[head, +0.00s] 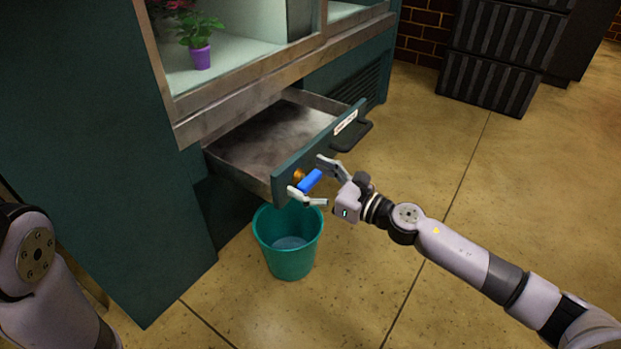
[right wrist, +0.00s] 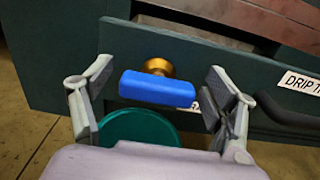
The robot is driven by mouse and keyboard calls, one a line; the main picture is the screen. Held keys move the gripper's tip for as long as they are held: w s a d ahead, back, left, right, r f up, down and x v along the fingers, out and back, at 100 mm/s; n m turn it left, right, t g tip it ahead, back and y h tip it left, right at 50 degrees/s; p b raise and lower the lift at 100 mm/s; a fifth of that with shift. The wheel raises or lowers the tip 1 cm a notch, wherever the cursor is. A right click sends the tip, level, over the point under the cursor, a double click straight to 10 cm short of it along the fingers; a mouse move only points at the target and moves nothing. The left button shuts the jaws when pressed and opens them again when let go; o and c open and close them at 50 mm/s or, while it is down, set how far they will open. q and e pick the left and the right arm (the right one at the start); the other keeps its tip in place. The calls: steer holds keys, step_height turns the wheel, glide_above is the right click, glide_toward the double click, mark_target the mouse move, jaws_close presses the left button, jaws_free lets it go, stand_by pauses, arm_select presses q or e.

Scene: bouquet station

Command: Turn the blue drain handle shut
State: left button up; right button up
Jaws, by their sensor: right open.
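The blue drain handle (head: 310,181) sits on a brass valve (head: 298,175) on the front of the open drip tray drawer (head: 290,172). In the right wrist view the handle (right wrist: 157,89) lies crosswise, nearly level, in front of its brass stem (right wrist: 158,67). My right gripper (head: 312,181) is open, with one finger to each side of the handle. In the right wrist view both fingers (right wrist: 160,110) are apart from the handle, with a gap at each end. My left gripper is out of view; only part of my left arm shows.
A teal bucket (head: 290,257) stands on the floor under the drawer's front corner, with what looks like liquid inside. A black drawer pull (head: 352,136) is beside the valve. A potted plant (head: 200,45) stands in the display case above.

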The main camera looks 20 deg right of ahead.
steer(key=shift+c, duration=0.4)
steer(key=c, duration=1.1)
